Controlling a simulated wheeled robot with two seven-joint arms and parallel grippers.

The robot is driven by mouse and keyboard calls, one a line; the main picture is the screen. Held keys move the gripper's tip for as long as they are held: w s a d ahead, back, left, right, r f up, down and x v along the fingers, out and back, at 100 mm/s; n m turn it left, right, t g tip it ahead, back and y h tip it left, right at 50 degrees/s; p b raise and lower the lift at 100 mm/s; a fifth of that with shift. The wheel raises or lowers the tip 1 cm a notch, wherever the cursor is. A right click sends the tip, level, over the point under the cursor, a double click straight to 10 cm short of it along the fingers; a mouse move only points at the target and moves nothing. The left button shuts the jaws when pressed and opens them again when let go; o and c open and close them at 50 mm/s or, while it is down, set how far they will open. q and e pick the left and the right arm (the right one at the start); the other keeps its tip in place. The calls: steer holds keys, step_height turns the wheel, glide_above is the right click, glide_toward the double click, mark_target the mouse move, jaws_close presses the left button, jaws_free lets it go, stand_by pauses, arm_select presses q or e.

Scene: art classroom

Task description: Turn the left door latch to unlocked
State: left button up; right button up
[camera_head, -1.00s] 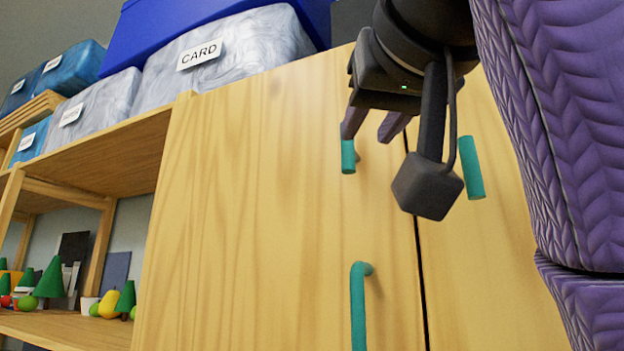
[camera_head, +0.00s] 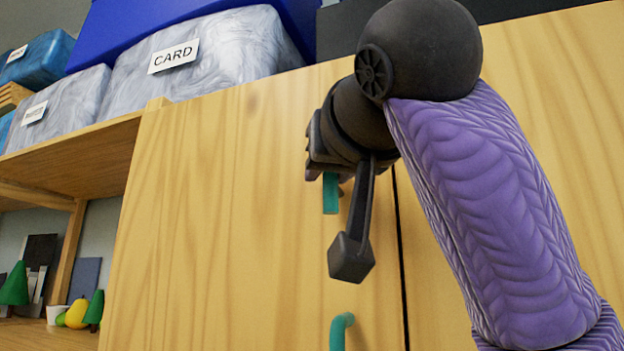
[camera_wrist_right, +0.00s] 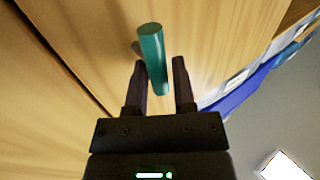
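The left door latch (camera_head: 330,195) is a short teal bar on the left wooden cabinet door (camera_head: 220,200), standing about upright in the head view. My right gripper (camera_head: 326,175) is at its upper end and hides part of it. In the right wrist view the latch (camera_wrist_right: 152,58) stands between the two dark fingers of my open right gripper (camera_wrist_right: 160,68). The bar's near end reaches into the gap, closer to the left finger; whether it touches is unclear. The right door's latch is hidden behind my right arm. My left gripper is out of view.
A teal door handle (camera_head: 338,332) sits below the latch. A dark gap (camera_head: 402,255) parts the two doors. Grey boxes (camera_head: 215,60), one labelled CARD, and a blue box (camera_head: 135,35) stand on top. An open shelf (camera_head: 85,150) is at the left.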

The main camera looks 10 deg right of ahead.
steer(key=shift+w, duration=0.1)
jaws_close()
stand_by(1.1)
